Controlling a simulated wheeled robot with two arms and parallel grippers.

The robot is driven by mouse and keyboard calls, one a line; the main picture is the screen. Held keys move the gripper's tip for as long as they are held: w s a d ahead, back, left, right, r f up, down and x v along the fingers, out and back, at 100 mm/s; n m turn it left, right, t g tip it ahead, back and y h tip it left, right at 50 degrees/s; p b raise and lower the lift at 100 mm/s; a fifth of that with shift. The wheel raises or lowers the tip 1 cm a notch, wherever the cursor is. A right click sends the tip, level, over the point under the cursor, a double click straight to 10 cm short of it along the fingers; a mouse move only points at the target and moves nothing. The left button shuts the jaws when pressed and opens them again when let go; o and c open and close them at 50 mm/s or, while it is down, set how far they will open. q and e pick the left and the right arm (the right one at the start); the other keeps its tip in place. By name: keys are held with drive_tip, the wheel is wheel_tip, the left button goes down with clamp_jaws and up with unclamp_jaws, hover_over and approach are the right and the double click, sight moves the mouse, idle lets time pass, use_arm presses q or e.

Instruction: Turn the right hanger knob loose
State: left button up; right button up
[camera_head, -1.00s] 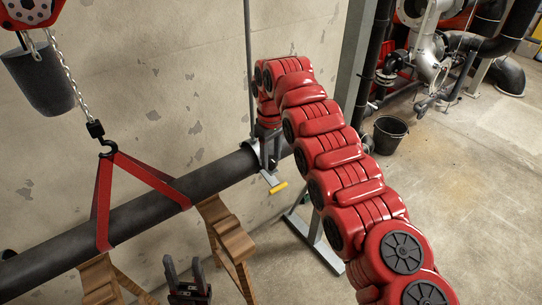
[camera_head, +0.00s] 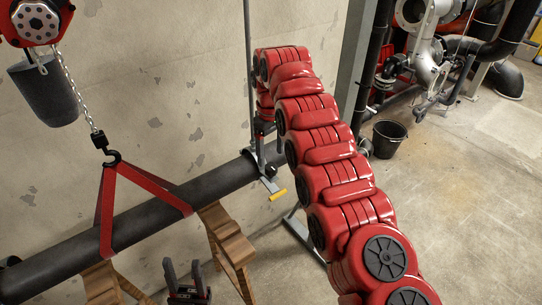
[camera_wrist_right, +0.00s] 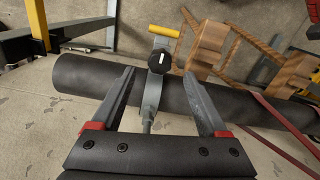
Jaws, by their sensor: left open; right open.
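The right hanger is a grey bracket (camera_head: 268,184) with a yellow-tipped lever on the dark pipe (camera_head: 150,217), below a vertical rod. In the right wrist view its black round knob (camera_wrist_right: 160,61) with a white mark faces the camera. My right gripper (camera_wrist_right: 158,76) is open, its fingers apart on both sides of the hanger. The knob shows between the fingertips, with gaps on both sides; I cannot tell the distance in depth. In the head view my right arm partly hides this gripper. My left gripper (camera_head: 187,283) is open and empty at the bottom edge, in front of the pipe.
A red sling (camera_head: 150,180) on a chain hoist hook loops around the pipe at left. Wooden stands (camera_head: 228,240) are under the pipe. A wall is behind the pipe. A black bucket (camera_head: 389,138) stands on open floor at right.

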sight(271, 166)
wheel_tip(271, 166, up, 13)
drive_tip(key=p, duration=1.1)
drive_tip(key=shift+f, duration=0.2)
